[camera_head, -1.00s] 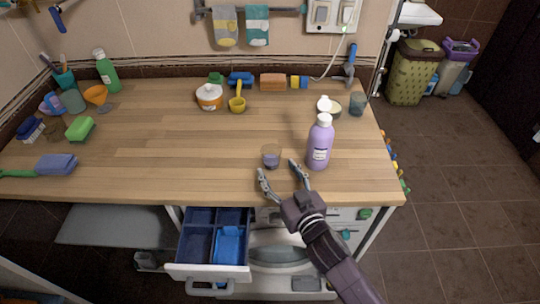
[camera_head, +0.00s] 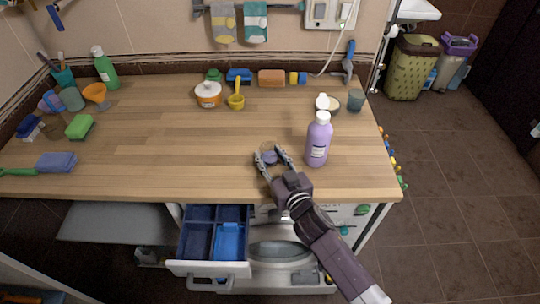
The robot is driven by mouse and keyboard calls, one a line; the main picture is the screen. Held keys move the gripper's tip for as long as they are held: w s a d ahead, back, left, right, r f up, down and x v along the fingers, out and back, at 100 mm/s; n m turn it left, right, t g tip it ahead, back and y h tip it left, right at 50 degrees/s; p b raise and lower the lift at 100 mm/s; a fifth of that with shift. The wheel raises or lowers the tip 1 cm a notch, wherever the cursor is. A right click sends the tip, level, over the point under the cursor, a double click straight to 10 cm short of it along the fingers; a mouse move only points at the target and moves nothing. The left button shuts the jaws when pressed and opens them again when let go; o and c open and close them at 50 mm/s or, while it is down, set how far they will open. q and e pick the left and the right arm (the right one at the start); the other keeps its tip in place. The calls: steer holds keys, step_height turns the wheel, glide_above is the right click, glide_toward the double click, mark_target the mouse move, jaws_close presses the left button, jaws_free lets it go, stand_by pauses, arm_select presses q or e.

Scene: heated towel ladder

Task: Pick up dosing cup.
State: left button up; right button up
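The dosing cup (camera_head: 270,156) is a small clear cup with a purple tint. It stands on the wooden counter (camera_head: 170,150) near the front edge, left of a purple bottle (camera_head: 318,140) with a white cap. My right gripper (camera_head: 269,154) reaches over the front edge, with one finger on each side of the cup. The fingers are apart; I cannot tell whether they touch the cup. The fingers partly hide the cup. My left gripper is not in view.
An open drawer (camera_head: 182,267) with blue compartments sticks out below the counter. A white-and-orange pot (camera_head: 208,94), a yellow scoop (camera_head: 236,99) and an orange sponge (camera_head: 271,78) stand at the back. The counter left of the cup is clear.

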steer(key=c, duration=0.4)
steer(key=shift+r, duration=0.2)
steer(key=shift+c, duration=0.2)
step_height(320, 180, up, 20)
steer(key=shift+f, duration=0.2)
stand_by(0.8)
stand_by(0.4)
